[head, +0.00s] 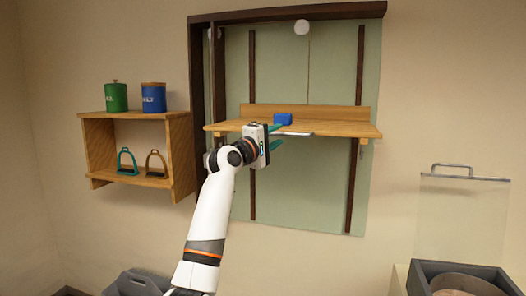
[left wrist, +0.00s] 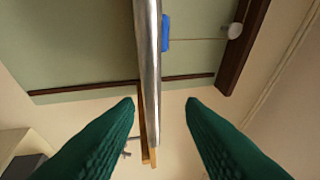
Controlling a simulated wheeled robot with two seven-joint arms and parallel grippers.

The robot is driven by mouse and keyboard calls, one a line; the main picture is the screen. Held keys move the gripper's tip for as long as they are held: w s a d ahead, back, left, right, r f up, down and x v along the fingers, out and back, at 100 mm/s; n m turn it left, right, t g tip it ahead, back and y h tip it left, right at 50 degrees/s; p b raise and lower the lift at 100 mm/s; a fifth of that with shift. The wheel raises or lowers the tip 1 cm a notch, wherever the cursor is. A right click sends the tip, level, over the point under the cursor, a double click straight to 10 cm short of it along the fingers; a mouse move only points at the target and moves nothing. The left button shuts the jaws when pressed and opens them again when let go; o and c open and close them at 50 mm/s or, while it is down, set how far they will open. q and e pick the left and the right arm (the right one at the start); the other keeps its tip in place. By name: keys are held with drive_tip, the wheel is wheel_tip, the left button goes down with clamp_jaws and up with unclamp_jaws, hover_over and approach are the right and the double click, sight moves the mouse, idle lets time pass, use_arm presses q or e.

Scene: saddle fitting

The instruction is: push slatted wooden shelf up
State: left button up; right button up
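The wooden shelf (head: 340,130) sits level across the green panel in the dark frame, with a raised back board and a small blue block (head: 283,119) on top. My left gripper (head: 278,136) is at the shelf's front edge, its teal fingers one above and one below it. In the left wrist view the shelf is edge-on, its metallic front strip (left wrist: 149,60) running between the two spread fingers (left wrist: 161,103). Gaps show on both sides, so the gripper is open around the edge. The blue block also shows there (left wrist: 166,33). My right gripper is out of view.
Dark vertical rails (head: 356,90) run beside the shelf on the panel. A wall box (head: 98,118) at left holds green and blue canisters and two stirrups. A dark bin (head: 460,270) stands lower right. The panel above and below the shelf is mostly clear.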

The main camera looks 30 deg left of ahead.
use_arm(q)
drive_tip(key=b+v, duration=0.2)
drive_tip(key=v, duration=0.3)
drive_tip(key=shift+s+f, duration=0.2)
drive_tip(key=shift+s, duration=0.05)
drive_tip(key=shift+w+f, duration=0.1)
